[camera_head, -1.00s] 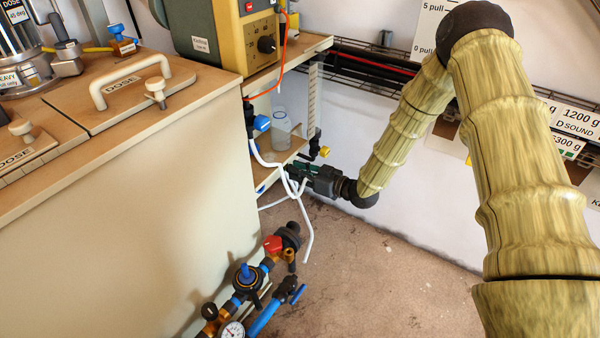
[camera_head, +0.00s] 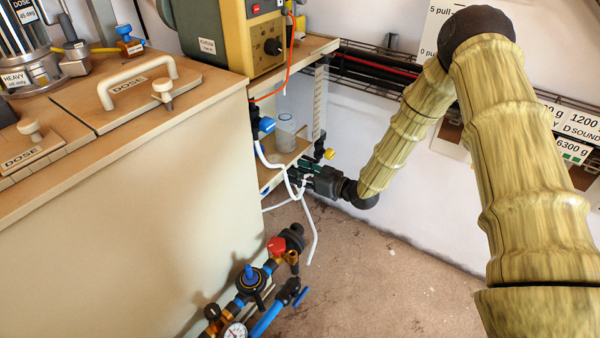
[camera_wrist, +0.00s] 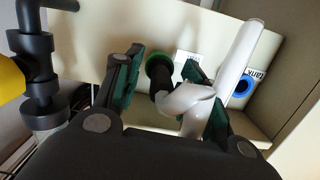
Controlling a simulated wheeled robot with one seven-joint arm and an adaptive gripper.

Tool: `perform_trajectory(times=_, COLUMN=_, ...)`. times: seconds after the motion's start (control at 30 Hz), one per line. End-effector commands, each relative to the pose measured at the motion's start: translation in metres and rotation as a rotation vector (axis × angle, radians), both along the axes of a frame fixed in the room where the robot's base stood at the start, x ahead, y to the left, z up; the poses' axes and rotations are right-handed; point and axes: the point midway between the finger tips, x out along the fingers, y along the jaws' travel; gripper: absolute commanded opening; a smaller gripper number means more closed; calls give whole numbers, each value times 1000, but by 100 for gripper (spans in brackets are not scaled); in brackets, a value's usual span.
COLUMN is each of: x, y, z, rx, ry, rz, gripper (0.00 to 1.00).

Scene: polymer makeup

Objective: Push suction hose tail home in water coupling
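A white hose (camera_head: 310,225) hangs by the shelf beside the cabinet, its free end bent down near the floor. My gripper (camera_head: 304,180) is low beside the shelf, pointing left. In the wrist view its two green-padded fingers (camera_wrist: 168,90) stand apart, with a gap between the left pad and the hose. A dark fitting with a green ring (camera_wrist: 158,68) shows between the fingers. I cannot tell whether it is the water coupling. The hose's tail end is not clear.
A blue ring port (camera_wrist: 243,86) labelled "tank" is on the panel. A clear bottle (camera_head: 286,130) stands on the shelf. Valve piping with a gauge (camera_head: 250,280) stands low in front of the cabinet (camera_head: 130,220). The floor (camera_head: 380,270) to the right is clear.

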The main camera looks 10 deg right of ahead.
Motion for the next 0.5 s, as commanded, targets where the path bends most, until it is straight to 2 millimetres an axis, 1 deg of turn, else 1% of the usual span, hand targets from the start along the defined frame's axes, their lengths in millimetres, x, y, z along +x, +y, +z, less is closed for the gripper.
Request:
perform_trajectory(times=0.17, x=-1, y=-1, z=0, rx=-1, ry=1, rz=-1, gripper=40)
perform_trajectory(times=0.27, x=-5, y=-6, z=1, rx=-1, ry=1, rz=-1, gripper=40)
perform_trajectory(times=0.37, x=-13, y=-15, z=2, rx=-1, ry=1, rz=-3, gripper=40)
perform_trajectory(times=0.5, x=-30, y=-32, z=5, rx=0, ry=2, rz=-3, gripper=40)
